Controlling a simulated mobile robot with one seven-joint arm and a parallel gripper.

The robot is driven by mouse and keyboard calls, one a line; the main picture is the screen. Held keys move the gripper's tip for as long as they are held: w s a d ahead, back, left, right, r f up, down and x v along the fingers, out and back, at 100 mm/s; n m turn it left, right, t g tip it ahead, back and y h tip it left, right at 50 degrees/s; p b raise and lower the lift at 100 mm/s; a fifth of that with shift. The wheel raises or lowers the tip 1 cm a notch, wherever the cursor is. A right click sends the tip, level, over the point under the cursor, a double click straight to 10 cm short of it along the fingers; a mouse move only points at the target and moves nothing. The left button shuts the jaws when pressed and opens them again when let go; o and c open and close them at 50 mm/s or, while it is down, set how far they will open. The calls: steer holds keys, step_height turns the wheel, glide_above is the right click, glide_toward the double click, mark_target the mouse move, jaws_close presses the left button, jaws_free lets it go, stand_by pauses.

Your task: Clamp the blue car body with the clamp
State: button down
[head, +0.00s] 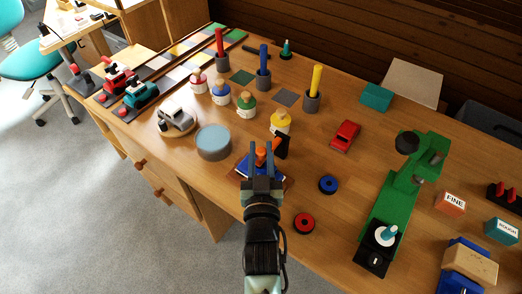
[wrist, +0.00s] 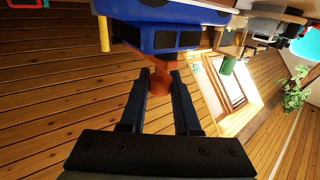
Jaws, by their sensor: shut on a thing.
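The blue car body (head: 243,170) sits near the front edge of the workbench, partly hidden behind my gripper. In the wrist view the blue car body (wrist: 150,38) fills the top, with dark windows. The clamp (head: 261,156) has an orange part and a black part, and stands at the blue body. In the wrist view its orange part (wrist: 160,78) lies between my fingertips, against the blue body. My gripper (head: 262,163) is shut on this orange part; its fingers (wrist: 160,86) show in the wrist view too. Whether the clamp grips the body tightly I cannot tell.
A round grey-blue tin (head: 213,142) stands to the left, and paint bottles (head: 246,102) behind. A blue ring (head: 328,184) and a red ring (head: 304,223) lie to the right. A red car (head: 346,135) and a green machine (head: 395,195) stand further right.

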steer(key=shift+r+p, duration=0.6)
steer(key=shift+p, duration=0.6)
steer(key=g+p, duration=0.1)
steer(key=p, duration=0.1)
steer(key=r+m+g+p, duration=0.1)
steer(key=p, duration=0.2)
steer(key=shift+w+d+r, duration=0.2)
steer(key=shift+w+r, duration=0.05)
steer(key=shift+w, duration=0.1)
steer(key=shift+w+d+r+m+g+p, duration=0.3)
steer(key=shift+r+m+g+p, duration=0.2)
steer(key=shift+p, duration=0.75)
steer(key=shift+w+d+r+m+g+y+p, duration=0.2)
steer(key=shift+w+m+g+y+p, duration=0.15)
steer(key=shift+g+p, duration=0.4)
steer(key=shift+f, duration=0.1)
